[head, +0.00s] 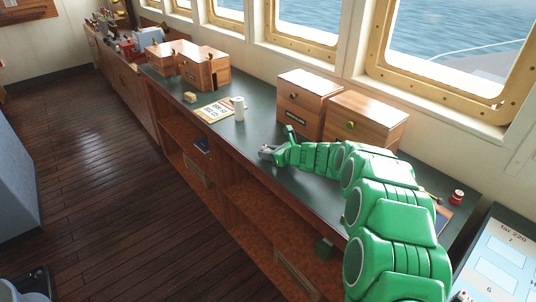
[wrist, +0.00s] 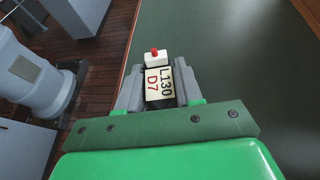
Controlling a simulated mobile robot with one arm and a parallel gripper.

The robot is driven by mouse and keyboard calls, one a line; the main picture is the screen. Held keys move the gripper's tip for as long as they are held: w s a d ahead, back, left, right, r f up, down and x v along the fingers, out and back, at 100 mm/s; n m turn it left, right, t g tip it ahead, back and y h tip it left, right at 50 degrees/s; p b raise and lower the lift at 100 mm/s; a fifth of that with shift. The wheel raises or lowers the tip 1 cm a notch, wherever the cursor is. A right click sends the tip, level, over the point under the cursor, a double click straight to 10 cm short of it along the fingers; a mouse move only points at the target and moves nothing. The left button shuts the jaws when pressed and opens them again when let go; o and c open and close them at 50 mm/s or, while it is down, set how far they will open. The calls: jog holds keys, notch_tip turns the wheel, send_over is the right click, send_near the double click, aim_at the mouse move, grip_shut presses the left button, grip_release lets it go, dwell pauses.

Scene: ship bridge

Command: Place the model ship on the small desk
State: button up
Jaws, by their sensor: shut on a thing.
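My gripper (head: 267,151) is at the end of my green arm, above the long dark-green counter. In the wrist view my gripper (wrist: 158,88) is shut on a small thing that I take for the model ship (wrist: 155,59). It has a white block with a red stub on top, and a cream face marked "L130 D7". Its lower part is hidden between the grey fingers. In the head view it is too small to make out clearly. I cannot tell which surface is the small desk.
The long counter (head: 262,128) runs along the windows. Wooden boxes (head: 305,104) stand at its back, with a white cup (head: 239,108) and a paper sheet (head: 216,110) further left. A red-and-white can (head: 457,196) stands at the right. The plank floor (head: 100,160) is open.

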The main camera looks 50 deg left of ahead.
jog(key=shift+r, duration=0.5)
notch_tip(320, 180, up, 2)
jog(key=shift+r, duration=0.25)
jog(key=s+d+r, duration=0.7)
jog(key=d+r, duration=0.2)
jog(key=d, duration=0.3)
jog(key=shift+s+r, duration=0.2)
jog(key=shift+r, duration=0.05)
jog(key=shift+w, duration=0.1)
